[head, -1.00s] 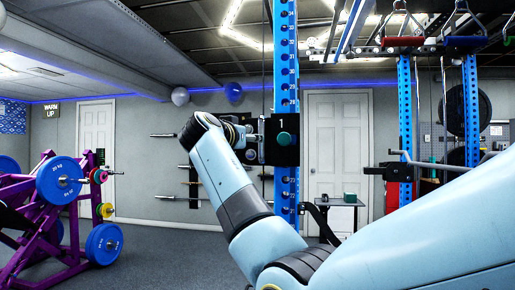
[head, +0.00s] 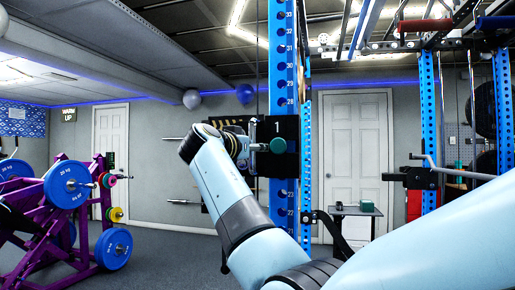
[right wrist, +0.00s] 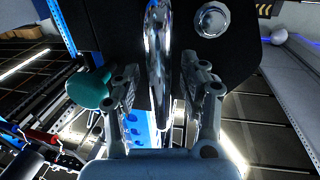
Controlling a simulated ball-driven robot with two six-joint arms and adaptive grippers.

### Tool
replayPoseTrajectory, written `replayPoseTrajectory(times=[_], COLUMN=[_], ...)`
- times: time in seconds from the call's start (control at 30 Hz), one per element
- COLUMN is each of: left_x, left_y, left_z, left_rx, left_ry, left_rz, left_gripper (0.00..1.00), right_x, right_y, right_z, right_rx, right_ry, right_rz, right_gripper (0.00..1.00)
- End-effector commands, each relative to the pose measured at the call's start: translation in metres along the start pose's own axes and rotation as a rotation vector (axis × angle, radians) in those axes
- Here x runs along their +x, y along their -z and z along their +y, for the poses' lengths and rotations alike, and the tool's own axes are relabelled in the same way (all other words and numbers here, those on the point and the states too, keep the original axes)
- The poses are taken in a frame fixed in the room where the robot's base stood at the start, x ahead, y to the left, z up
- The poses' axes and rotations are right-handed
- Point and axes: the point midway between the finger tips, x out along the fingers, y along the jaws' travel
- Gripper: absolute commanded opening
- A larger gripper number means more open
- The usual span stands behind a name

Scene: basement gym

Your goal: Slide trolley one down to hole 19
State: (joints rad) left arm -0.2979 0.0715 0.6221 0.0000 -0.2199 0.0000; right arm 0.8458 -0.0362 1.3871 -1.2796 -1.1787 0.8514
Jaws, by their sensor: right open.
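Trolley one (head: 289,160) is a black block marked "1" with a green knob (head: 279,145), set on the blue upright (head: 283,75) with numbered holes. Numbers in the high twenties and low thirties show above it, and about 23 and 22 below; hole 19 cannot be made out. My right gripper (head: 246,147) is at the trolley's left side, partly hidden by my wrist. In the right wrist view the open fingers (right wrist: 160,90) stand either side of a chrome handle (right wrist: 157,55), with the green knob (right wrist: 90,90) at left. Contact cannot be told. My left gripper is out of view.
A second blue post stands just behind the upright. A small table (head: 354,211) stands behind at right. A purple weight machine (head: 60,205) with blue plates is at left. A rack arm (head: 410,177) juts out at right. Floor between machine and upright is clear.

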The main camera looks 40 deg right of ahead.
Motion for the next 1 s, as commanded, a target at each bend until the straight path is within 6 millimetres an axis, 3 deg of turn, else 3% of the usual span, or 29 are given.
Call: replayPoseTrajectory(times=[0.17,0.5,1.0], left_x=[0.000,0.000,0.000], left_y=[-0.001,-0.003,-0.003], left_z=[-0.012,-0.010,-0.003], left_rx=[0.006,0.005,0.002], left_ry=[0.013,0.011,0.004], left_rz=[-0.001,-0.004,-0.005], left_gripper=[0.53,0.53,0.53], right_x=[0.000,0.000,-0.001], right_y=[0.000,0.000,-0.001], right_z=[0.000,0.000,0.000], right_rx=[0.000,0.000,0.000], right_ry=[0.000,0.000,0.000], right_rz=[0.000,0.000,-0.002], right_gripper=[0.41,0.00,0.00])
